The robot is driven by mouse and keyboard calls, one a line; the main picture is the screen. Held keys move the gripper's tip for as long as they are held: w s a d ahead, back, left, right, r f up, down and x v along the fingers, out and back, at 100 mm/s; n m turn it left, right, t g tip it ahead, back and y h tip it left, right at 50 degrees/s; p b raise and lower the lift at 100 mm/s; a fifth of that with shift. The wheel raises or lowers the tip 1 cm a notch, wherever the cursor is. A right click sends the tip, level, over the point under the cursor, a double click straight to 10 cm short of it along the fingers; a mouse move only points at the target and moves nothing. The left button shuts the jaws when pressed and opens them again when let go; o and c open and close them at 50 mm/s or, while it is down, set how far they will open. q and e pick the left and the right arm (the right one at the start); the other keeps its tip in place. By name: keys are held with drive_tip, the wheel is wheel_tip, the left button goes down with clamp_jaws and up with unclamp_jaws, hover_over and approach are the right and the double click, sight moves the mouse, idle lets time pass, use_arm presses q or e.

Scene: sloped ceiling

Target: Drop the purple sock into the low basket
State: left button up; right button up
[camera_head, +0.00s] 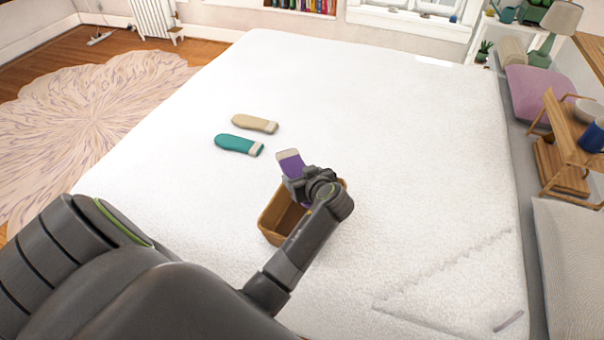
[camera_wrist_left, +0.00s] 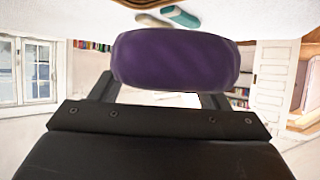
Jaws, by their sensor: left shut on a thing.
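The purple sock (camera_head: 291,162) with a pale cuff is held in my left gripper (camera_head: 297,180), which is shut on it. In the left wrist view the purple sock (camera_wrist_left: 175,58) spans the space between the two dark fingers (camera_wrist_left: 160,92). The low basket (camera_head: 276,217) is a brown open box on the white bed. My left gripper and wrist are over the basket's far side and hide part of it. The sock is at the basket's far edge in the picture; its height above the basket is hard to tell. My right gripper is not in view.
A teal sock (camera_head: 238,145) and a beige sock (camera_head: 254,124) lie on the white bed (camera_head: 400,120), farther off and left of the basket. The bed around them is clear. A wooden shelf unit (camera_head: 562,150) stands beyond the right edge.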

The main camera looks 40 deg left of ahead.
use_arm(q)
wheel_tip(320, 180, down, 5)
drive_tip(key=b, duration=0.3)
drive_tip(key=shift+f, duration=0.15)
drive_tip(key=o, duration=1.1)
